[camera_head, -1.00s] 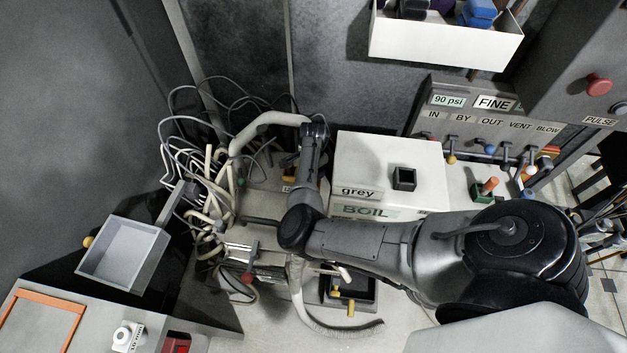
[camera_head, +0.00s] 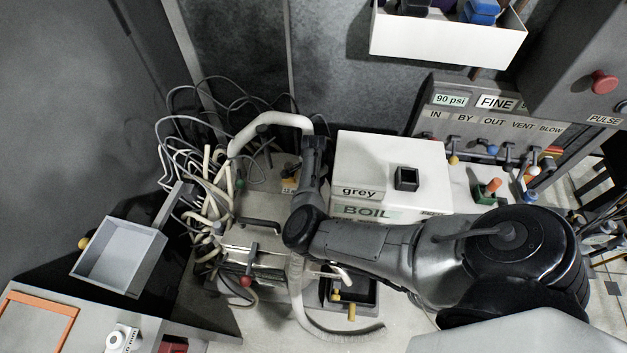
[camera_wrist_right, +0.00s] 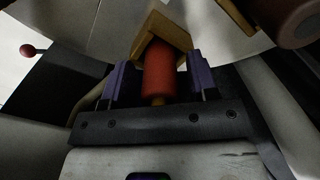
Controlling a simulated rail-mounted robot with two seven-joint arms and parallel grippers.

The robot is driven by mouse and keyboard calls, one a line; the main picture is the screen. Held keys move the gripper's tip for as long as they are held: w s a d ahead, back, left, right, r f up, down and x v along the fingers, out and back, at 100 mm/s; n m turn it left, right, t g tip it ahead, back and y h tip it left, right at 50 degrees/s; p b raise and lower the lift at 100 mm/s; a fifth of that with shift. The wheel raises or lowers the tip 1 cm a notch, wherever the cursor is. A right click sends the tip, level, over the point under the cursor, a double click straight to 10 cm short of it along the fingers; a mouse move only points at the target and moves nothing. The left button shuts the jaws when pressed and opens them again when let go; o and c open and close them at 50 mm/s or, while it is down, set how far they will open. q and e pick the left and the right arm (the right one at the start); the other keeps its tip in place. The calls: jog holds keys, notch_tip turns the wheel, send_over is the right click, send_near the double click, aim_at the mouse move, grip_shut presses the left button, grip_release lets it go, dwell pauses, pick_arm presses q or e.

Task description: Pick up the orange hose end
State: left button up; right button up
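In the right wrist view a red-orange cylinder (camera_wrist_right: 159,72), which looks like the orange hose end, stands between the two purple fingers of my right gripper (camera_wrist_right: 160,84). A gap shows on each side of it, so the gripper is open around it and not pressed on it. A yellow-brown angled bracket (camera_wrist_right: 165,33) is around its far end. In the head view my right arm comes in from the right and its wrist bends up beside the white box; the fingertips and the hose end cannot be made out there. My left gripper is not in view.
A white box marked BOIL (camera_head: 388,160) stands right of my wrist. Tangled hoses and cables (camera_head: 205,165) lie at left, near a grey open bin (camera_head: 118,255). A valve panel (camera_head: 480,118) is at right. A green block with an orange peg (camera_head: 489,190) stands below it.

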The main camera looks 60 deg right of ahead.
jog(key=c, duration=0.8)
jog(key=shift+r, duration=0.1)
